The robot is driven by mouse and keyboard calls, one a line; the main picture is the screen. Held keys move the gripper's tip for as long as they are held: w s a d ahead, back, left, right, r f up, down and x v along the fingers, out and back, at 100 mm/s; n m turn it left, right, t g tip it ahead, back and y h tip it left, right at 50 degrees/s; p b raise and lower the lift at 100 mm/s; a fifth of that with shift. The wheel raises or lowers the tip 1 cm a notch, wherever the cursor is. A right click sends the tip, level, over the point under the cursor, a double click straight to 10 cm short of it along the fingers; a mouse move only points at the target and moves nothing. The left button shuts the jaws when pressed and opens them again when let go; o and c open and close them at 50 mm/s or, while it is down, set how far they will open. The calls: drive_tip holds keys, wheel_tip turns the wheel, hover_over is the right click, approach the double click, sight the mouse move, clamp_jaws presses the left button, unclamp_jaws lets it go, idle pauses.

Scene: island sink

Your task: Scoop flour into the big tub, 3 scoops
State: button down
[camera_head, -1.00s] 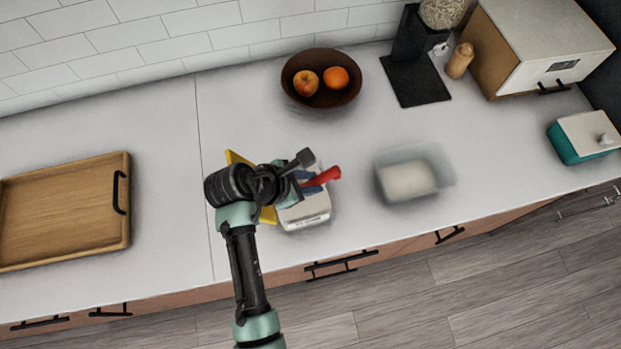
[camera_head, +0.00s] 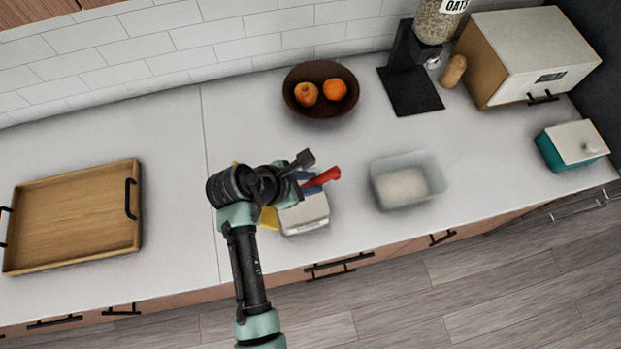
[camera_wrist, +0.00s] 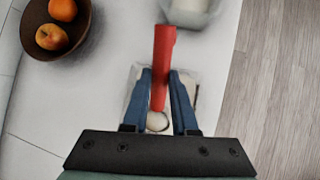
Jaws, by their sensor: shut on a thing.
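My gripper (camera_head: 308,180) is shut on a red handle (camera_head: 323,177), which sticks out to the right past the blue fingers. In the wrist view the red handle (camera_wrist: 163,55) stands between the fingers (camera_wrist: 160,75), and a small pale rounded part shows between them lower down. A translucent tub (camera_head: 432,173) with pale white contents stands to the right, apart from my gripper. It also shows at the top of the wrist view (camera_wrist: 190,10). A white scale-like device (camera_head: 305,216) lies below my gripper. A yellow thing (camera_head: 268,219) is mostly hidden behind my wrist.
A brown bowl (camera_head: 318,112) with two fruits stands at the back. A wooden tray (camera_head: 75,215) lies at the left. An oats dispenser (camera_head: 405,75), a wooden shaker (camera_head: 453,71), a box-like appliance (camera_head: 530,45) and a teal container (camera_head: 560,155) stand at the right. The left-middle counter is clear.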

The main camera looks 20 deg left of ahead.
drive_tip(key=shift+r+p, duration=2.05)
